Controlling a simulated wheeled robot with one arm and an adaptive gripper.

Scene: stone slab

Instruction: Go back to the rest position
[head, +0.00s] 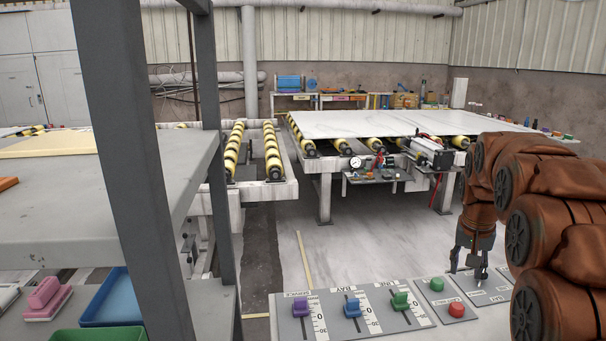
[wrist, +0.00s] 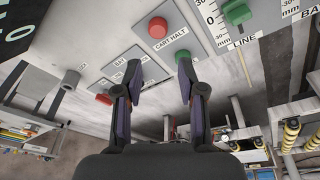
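My gripper (head: 467,272) hangs at the end of my brown-covered arm, pointing down, near the right end of the control panel (head: 408,323). In the wrist view the gripper's two fingers (wrist: 160,76) stand apart with nothing between them. Beyond the fingers are a red button (wrist: 157,27) over a "CART HALT" label and a green button (wrist: 181,57). I cannot tell the exact gap between fingertips and panel. The rest position is not marked in either view.
Purple (head: 301,306), blue (head: 352,307) and green (head: 400,300) sliders stand on the panel. A pale slab (head: 400,122) lies on a roller table behind. A grey post (head: 135,150) and shelf stand close at left. Some floor is open between.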

